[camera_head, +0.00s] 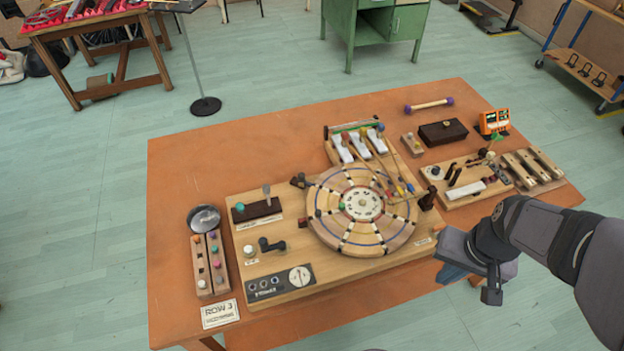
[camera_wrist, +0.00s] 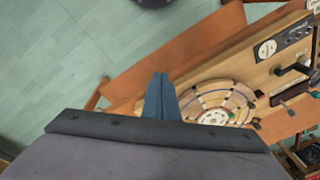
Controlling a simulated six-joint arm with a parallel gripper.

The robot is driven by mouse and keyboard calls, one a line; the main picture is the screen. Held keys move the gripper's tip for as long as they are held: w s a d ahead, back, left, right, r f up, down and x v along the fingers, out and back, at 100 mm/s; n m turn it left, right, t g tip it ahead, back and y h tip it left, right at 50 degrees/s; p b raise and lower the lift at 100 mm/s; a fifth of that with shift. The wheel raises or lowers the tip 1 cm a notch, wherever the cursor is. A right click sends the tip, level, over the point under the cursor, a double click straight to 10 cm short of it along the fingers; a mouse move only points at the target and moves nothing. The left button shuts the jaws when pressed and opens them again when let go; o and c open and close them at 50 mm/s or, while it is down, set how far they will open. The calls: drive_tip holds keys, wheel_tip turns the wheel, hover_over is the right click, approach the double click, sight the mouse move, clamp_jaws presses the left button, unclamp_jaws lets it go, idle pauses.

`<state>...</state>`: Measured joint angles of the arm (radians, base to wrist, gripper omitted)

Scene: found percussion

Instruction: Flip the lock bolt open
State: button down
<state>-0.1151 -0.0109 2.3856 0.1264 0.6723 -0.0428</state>
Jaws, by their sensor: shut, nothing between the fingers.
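A wooden board (camera_head: 318,277) on the orange table carries a round segmented wheel (camera_head: 372,237) and several fittings. No part is clearly readable as the lock bolt. Candidates are a dark block with a grey upright lever (camera_head: 266,191) at the board's upper left and a dark bracket (camera_head: 427,199) at the wheel's right edge. My gripper (camera_head: 452,272) is beside the table's front right edge, right of the board and apart from it. In the wrist view my gripper's blue fingers (camera_wrist: 160,93) are together and empty, and the wheel (camera_wrist: 220,103) lies beyond them to the right.
A black crank (camera_head: 271,244) and a dial panel (camera_head: 280,284) sit on the board's left. Key bars with mallets (camera_head: 362,146) stand behind the wheel. A dark box (camera_head: 443,132) and slotted wooden blocks (camera_head: 534,170) lie right. The table's far left (camera_head: 200,160) is clear.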

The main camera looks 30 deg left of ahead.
drive_tip(key=w+a+f+n+t+y+b, duration=0.1)
drive_tip(key=w+a+b, duration=0.1)
drive_tip(key=w+a, duration=0.5)
drive_tip(key=w+a+f+n+t+y+b, duration=0.15)
drive_tip(key=w+a, duration=0.25)
drive_tip(key=a, duration=0.6)
drive_tip(key=y+b, duration=0.2)
drive_tip(key=y, duration=0.1)
approach(303, 174)
drive_tip(key=d, duration=0.1)
drive_tip(key=d+r, duration=0.1)
drive_tip(key=d, duration=0.1)
drive_tip(key=shift+s+d+r, duration=0.15)
drive_tip(key=shift+s+d, duration=0.15)
drive_tip(key=shift+d, duration=0.05)
drive_tip(key=shift+p+x, duration=1.45)
drive_tip(key=shift+x, duration=3.6)
drive_tip(key=shift+a+r+p, duration=0.1)
drive_tip(key=shift+a+p, duration=0.45)
drive_tip(key=shift+a, duration=0.65)
drive_tip(key=shift+r, duration=0.1)
